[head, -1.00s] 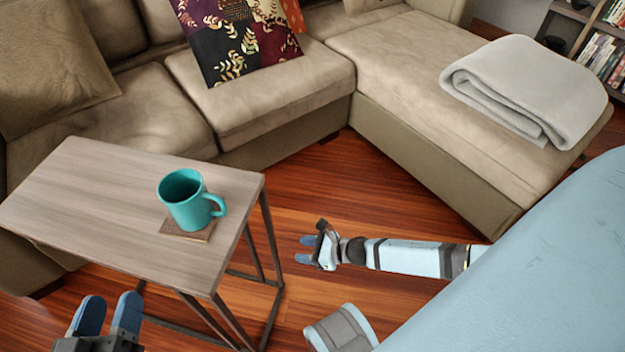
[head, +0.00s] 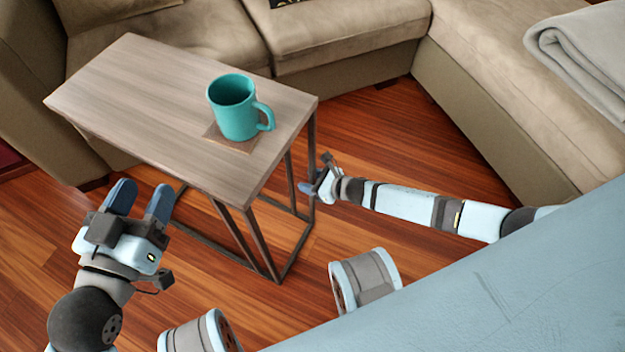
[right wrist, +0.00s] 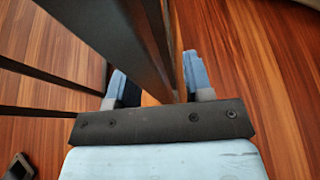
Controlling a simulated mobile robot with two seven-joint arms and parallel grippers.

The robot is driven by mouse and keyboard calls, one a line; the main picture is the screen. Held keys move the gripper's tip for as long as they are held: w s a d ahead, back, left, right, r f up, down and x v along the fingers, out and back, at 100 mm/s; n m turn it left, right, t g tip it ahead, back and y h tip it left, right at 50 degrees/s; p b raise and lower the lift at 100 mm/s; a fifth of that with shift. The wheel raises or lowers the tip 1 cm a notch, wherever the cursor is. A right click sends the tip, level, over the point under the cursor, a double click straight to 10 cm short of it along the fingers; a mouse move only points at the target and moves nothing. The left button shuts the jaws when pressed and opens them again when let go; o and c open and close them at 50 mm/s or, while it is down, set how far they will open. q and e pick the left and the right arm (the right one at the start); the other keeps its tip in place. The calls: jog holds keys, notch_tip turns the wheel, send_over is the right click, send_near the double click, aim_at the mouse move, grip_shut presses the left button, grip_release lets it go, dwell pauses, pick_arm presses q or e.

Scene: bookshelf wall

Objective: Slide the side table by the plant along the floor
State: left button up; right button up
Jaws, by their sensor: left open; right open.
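The side table (head: 165,110) has a grey-brown wooden top and a dark metal frame, and stands on the floor in front of the sofa. A teal mug (head: 236,108) stands upright on a brown coaster (head: 228,143) on its top. My left gripper (head: 138,196) is open and empty, just in front of the table's near long edge. My right gripper (head: 308,184) is open at a leg on the table's right end. In the right wrist view its blue fingers (right wrist: 160,80) lie either side of a dark table leg (right wrist: 135,50); I cannot tell if they touch it. No plant shows.
A beige sofa (head: 340,40) runs behind the table, and its chaise (head: 520,100) extends on the right with a folded grey blanket (head: 585,60). Wooden floor (head: 380,140) is clear between table and chaise.

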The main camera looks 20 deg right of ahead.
grip_shut()
dwell(1.3)
